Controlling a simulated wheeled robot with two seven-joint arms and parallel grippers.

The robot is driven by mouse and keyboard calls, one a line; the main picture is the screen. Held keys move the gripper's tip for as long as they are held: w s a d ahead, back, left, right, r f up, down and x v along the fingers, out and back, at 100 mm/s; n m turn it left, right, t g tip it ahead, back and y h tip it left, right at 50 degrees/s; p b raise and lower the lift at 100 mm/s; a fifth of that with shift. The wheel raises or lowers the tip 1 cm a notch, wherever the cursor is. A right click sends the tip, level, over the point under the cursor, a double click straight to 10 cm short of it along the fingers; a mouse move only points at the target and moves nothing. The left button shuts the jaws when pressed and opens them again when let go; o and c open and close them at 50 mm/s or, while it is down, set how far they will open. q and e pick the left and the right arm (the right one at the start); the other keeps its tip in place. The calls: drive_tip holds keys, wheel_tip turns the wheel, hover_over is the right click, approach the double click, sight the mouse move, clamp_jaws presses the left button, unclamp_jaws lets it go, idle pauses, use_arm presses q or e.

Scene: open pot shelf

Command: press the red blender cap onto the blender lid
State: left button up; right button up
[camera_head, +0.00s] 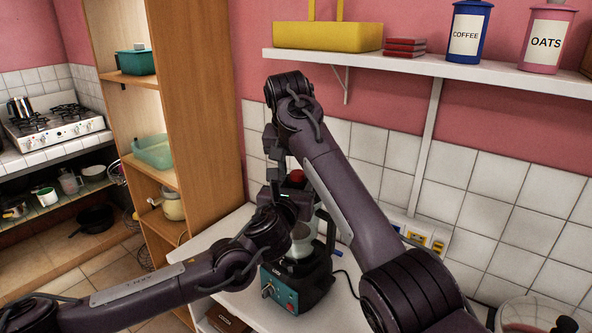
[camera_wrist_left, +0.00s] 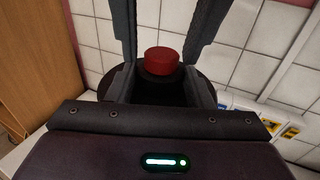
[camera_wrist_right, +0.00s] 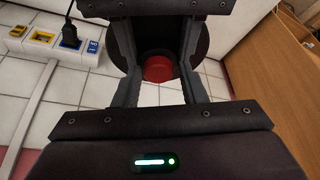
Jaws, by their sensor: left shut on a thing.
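The red blender cap (camera_head: 297,176) shows between my arms. In the left wrist view, the cap (camera_wrist_left: 161,61) sits on or just above the round dark blender lid (camera_wrist_left: 105,82). My left gripper (camera_wrist_left: 160,88) is shut on the lid, as far as I can tell. In the right wrist view, my right gripper (camera_wrist_right: 159,80) is open, its fingers on either side of the cap (camera_wrist_right: 158,68) with gaps. The blender jar (camera_head: 302,243) stands on its dark and teal base (camera_head: 292,291). My arms hide where lid and jar meet.
The blender stands on a white counter (camera_head: 232,228) by the tiled wall. A wall shelf (camera_head: 430,65) above carries a yellow basket (camera_head: 328,36) and canisters. A tall wooden shelf unit (camera_head: 200,100) stands behind on the left. Sockets (camera_head: 425,238) are on the wall.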

use_arm(q)
drive_tip(key=shift+s+a, duration=0.1)
drive_tip(key=shift+s, duration=0.05)
use_arm(e)
drive_tip(key=shift+v, duration=1.05)
use_arm(q)
drive_tip(key=shift+f, duration=0.2)
use_arm(e)
drive_tip(key=shift+w, duration=0.1)
drive_tip(key=c, duration=0.5)
drive_tip(key=shift+f, duration=0.1)
drive_tip(key=shift+x, duration=0.95)
